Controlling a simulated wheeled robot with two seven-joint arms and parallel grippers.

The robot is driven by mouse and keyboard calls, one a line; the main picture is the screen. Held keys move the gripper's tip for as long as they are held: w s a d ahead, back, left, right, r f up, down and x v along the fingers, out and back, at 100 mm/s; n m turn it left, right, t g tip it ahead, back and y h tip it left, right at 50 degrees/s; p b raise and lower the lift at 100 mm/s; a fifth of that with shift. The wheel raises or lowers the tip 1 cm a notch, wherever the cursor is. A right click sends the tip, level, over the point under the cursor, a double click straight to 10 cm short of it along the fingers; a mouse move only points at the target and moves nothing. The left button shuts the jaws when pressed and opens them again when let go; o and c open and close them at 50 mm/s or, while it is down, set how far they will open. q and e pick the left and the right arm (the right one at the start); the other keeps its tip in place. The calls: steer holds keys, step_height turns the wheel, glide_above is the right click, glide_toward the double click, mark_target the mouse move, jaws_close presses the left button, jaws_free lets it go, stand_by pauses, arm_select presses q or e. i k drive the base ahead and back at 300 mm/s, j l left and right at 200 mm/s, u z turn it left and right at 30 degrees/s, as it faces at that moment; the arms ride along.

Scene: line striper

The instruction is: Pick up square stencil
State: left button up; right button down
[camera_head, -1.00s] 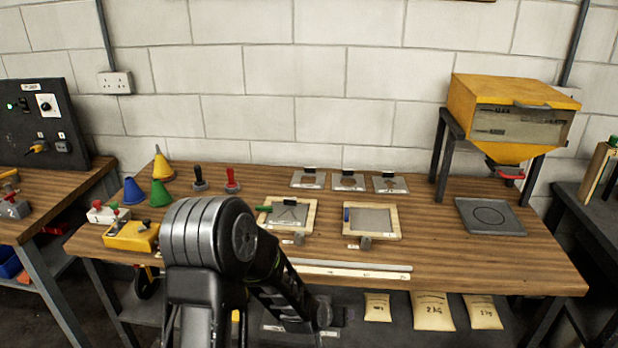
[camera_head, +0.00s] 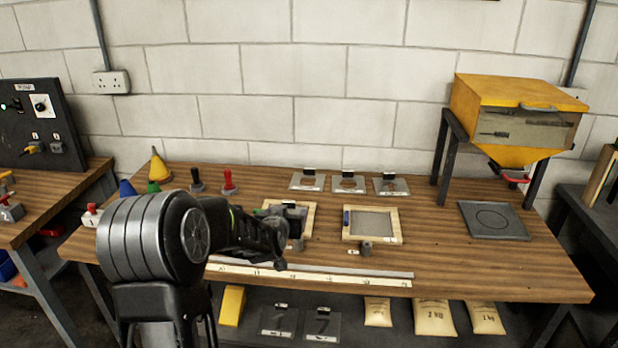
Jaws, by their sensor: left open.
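Three small metal stencil plates lie in a row at the back of the wooden bench: a left plate (camera_head: 307,186), a middle plate (camera_head: 348,188) and a right plate (camera_head: 391,190). Each has a dark grip at its back edge. Their cut-outs are too small to tell surely which one is square. My left gripper (camera_head: 296,212) is over the left wood-framed screen (camera_head: 312,218), in front of the plates and apart from them. It is open, dark and partly hidden by my own forearm. My right gripper is out of view.
A second framed screen (camera_head: 373,223) lies to the right, with a small grey block (camera_head: 365,248) before it. Long rulers (camera_head: 340,276) lie along the front edge. A yellow hopper (camera_head: 515,110) and a dark plate (camera_head: 493,220) stand right. Cones and red and black-handled stamps (camera_head: 229,182) are left.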

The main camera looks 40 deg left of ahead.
mark_target(309, 173)
steer(key=i+j, duration=1)
steer(key=i, duration=0.25)
